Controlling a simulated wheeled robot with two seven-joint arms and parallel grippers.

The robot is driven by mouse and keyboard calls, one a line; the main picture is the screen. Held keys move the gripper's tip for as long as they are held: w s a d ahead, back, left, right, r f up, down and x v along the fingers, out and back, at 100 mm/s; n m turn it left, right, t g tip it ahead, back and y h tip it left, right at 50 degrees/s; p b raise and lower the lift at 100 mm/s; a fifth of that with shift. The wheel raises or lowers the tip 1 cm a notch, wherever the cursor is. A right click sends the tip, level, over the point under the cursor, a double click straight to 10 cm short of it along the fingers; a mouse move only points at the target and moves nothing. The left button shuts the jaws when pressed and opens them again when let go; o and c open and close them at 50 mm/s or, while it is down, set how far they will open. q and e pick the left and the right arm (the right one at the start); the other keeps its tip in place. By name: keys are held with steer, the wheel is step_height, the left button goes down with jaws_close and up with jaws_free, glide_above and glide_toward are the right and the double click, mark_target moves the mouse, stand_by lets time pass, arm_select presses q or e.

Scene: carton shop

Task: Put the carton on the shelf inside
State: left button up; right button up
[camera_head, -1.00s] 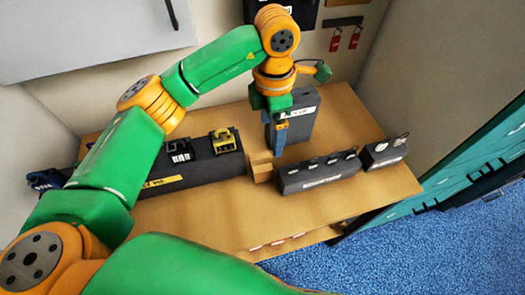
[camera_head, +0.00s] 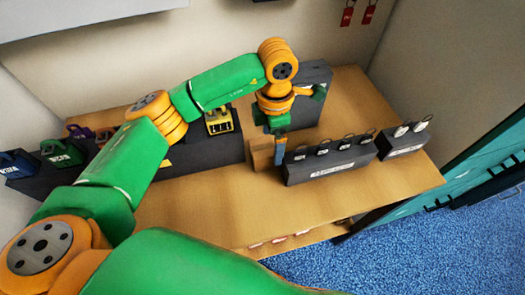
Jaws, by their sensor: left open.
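A small plain brown carton (camera_head: 262,154) stands on the wooden tabletop (camera_head: 215,212), between two dark grey blocks. My left gripper (camera_head: 280,158) points down at the carton's right side, and its blue finger covers part of that side. The jaws are open, but the gap between the fingers is hard to see from here. I cannot tell whether a finger touches the carton. A lower wooden board (camera_head: 300,243) with small red and white labels shows under the table's front edge. My right gripper is out of view.
A long grey block with yellow (camera_head: 219,122), green and purple locks is left of the carton. A grey block with several black locks (camera_head: 330,160) and a smaller block (camera_head: 404,142) are right. A tall grey box (camera_head: 313,92) stands behind. The front tabletop is clear.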

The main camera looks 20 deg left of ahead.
mark_target(271, 145)
arm_select(q)
step_height(271, 145, down, 3)
steer(key=shift+a+r+p, duration=0.1)
steer(key=shift+r+p, duration=0.05)
steer(key=shift+p, duration=0.2)
steer(key=shift+w+f, duration=0.1)
steer(key=shift+f, duration=0.3)
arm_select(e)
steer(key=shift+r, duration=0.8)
